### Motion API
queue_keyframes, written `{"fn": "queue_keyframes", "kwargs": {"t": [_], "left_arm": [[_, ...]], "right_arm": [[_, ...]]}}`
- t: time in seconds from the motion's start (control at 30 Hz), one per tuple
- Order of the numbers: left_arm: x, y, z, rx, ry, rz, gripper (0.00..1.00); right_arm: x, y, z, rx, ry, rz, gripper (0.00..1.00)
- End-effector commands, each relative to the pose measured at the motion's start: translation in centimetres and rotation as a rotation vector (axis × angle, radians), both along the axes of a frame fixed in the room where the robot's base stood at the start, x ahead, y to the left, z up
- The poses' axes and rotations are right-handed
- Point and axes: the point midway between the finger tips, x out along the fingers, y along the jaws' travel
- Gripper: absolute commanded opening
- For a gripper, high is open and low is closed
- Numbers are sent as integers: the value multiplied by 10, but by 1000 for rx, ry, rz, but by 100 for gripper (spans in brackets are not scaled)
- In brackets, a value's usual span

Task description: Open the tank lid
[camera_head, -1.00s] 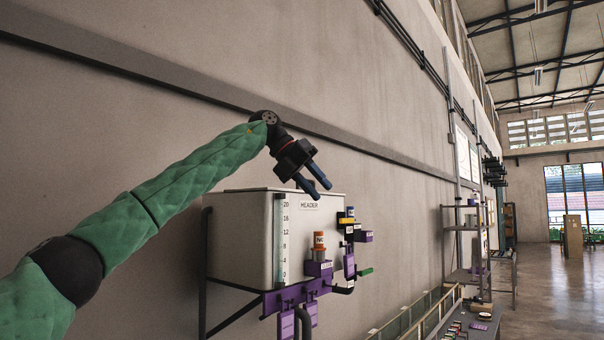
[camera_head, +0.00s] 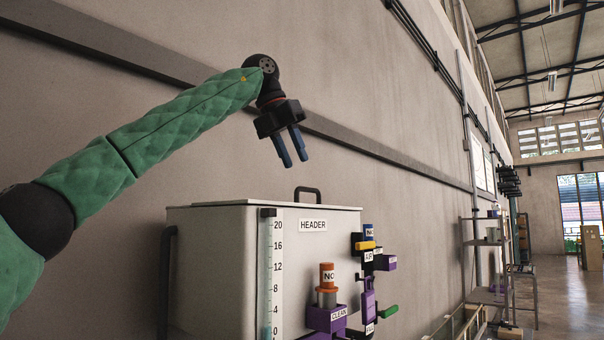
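The tank (camera_head: 220,265) is a pale box marked HEADER with a scale on its front, mounted against the wall. Its flat lid (camera_head: 240,203) lies level on top and looks closed. A dark arched handle (camera_head: 308,190) stands on the lid. My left gripper (camera_head: 293,165) is above the lid, a little to the left of the handle in the picture and clear of it. Its two blue fingers point down, apart, with nothing between them. My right gripper does not show.
An orange-capped fitting (camera_head: 327,276) with a purple CLEAN holder (camera_head: 327,319) sits at the tank's front. More purple holders, a yellow part (camera_head: 365,245) and a green lever (camera_head: 389,311) are at its right side. Metal shelves (camera_head: 484,240) stand farther right.

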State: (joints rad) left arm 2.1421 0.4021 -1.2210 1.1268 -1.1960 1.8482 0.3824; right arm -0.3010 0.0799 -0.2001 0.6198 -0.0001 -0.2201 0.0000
Motion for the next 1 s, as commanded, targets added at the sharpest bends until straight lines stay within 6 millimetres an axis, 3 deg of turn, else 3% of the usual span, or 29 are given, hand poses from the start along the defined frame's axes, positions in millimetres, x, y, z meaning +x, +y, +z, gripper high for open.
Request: {"fn": "queue_keyframes", "kwargs": {"t": [0.33, 0.73, 0.77, 0.9, 1.0], "left_arm": [[11, -16, -40, 0, 2, 0, 32], [12, -19, -50, -1, 2, 1, 32], [12, -19, -50, -1, 2, 1, 30], [12, -19, -50, -1, 2, 1, 3], [13, -19, -50, -1, 2, 1, 0]], "right_arm": [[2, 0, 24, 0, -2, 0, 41], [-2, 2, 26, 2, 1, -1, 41], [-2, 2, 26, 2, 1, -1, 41], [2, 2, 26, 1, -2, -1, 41], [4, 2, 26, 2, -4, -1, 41]]}}
